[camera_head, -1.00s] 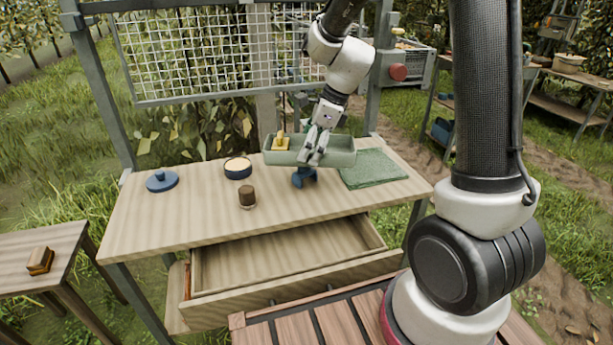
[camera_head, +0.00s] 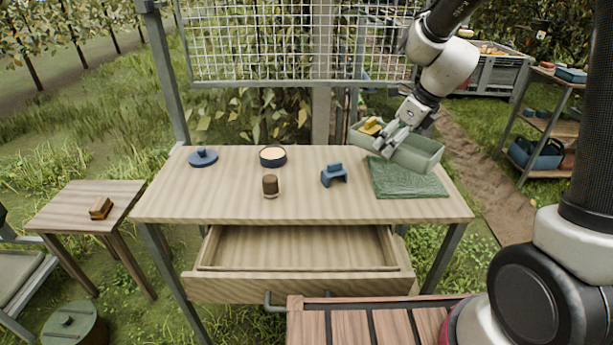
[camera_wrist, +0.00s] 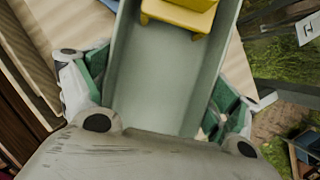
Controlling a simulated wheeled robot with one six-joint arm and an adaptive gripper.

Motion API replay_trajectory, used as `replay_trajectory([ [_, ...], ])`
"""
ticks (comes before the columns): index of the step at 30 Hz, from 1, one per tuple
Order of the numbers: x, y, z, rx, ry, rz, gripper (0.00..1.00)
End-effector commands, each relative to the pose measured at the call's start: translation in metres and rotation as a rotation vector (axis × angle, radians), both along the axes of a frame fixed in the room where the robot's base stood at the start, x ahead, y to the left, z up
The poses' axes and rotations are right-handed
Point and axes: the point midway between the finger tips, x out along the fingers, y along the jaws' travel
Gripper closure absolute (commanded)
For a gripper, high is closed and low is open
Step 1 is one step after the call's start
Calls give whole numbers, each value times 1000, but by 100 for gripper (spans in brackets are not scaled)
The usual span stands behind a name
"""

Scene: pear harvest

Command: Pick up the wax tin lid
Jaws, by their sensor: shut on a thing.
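A round blue lid with a knob (camera_head: 203,157) lies at the back left of the table. A dark blue tin with a pale filling (camera_head: 273,157) stands uncovered to its right. My gripper (camera_head: 392,143) is at the back right, far from the lid. It is shut on a long green tray (camera_head: 425,153) with a yellow object (camera_head: 372,126) inside. In the wrist view, the green-padded fingers sit on both sides of the tray (camera_wrist: 150,85). The tray appears to be held above the green cloth; its underside is hidden.
A brown-topped jar (camera_head: 270,186) and a blue stand (camera_head: 334,175) are on the table (camera_head: 225,200). A green cloth (camera_head: 407,180) lies at the right. The drawer (camera_head: 300,285) is open at the front. A wire mesh (camera_head: 290,40) stands behind. A brush (camera_head: 101,208) lies on a side table.

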Motion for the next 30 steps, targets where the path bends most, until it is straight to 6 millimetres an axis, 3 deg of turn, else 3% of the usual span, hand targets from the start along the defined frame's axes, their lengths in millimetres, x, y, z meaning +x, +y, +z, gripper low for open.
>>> replay_trajectory([
  [5, 0, 0, -1, -1, 1, -26, 37],
  [13, 0, 0, -48, 0, 5, -30, 37],
  [24, 0, 0, -95, 0, 3, -28, 37],
  [28, 0, 0, -101, -1, 0, -27, 37],
  [30, 0, 0, -101, -1, 0, -27, 41],
])
